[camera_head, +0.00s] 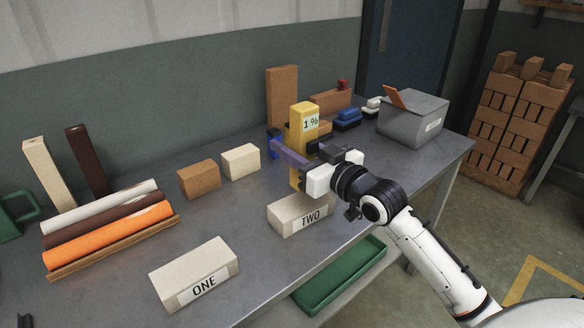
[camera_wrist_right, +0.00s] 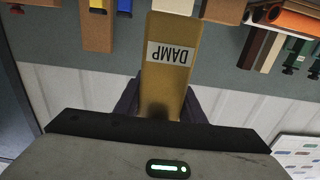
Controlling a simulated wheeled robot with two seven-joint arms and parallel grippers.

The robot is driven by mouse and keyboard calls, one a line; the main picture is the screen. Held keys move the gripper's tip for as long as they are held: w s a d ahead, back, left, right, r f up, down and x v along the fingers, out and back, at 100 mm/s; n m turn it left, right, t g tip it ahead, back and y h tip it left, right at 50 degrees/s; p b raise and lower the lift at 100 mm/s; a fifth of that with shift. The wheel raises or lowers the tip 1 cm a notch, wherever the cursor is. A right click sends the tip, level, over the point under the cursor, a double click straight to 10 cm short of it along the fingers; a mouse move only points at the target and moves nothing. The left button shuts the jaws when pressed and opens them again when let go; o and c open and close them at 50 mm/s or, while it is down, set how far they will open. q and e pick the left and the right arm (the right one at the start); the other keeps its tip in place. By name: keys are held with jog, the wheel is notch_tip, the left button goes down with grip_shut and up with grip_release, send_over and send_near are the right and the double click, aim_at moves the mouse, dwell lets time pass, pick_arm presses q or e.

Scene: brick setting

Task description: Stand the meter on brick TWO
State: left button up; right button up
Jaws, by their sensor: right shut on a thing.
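The meter (camera_head: 303,118) is a tall yellow block with a "1 %" display near its top, and it looks upright. My right gripper (camera_head: 292,152) is shut on the meter's middle. In the right wrist view the meter (camera_wrist_right: 165,85) sits between the fingers and shows a "DAMP" label. Brick TWO (camera_head: 290,216) is a cream brick lying on the bench, its label facing front. The meter's lower end is just behind brick TWO in the head view; I cannot tell its height over the bench. My left gripper is out of view.
Brick ONE (camera_head: 190,275) lies at the front of the bench (camera_head: 140,230). Brown (camera_head: 199,178) and cream (camera_head: 241,161) blocks stand left of the meter. A tall brown brick (camera_head: 282,95) and blue items (camera_head: 347,118) are behind; a grey box (camera_head: 413,122) stands right. Rolls (camera_head: 110,232) lie left.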

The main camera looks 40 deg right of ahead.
jog(key=shift+f, duration=2.25)
jog(key=shift+f+b, duration=0.15)
jog(key=shift+b, duration=0.15)
jog(key=o, duration=1.2)
jog(key=shift+s, duration=0.1)
jog(key=s, duration=0.8)
jog(key=s+d, duration=0.1)
jog(key=s, duration=0.2)
jog(key=shift+s, duration=0.4)
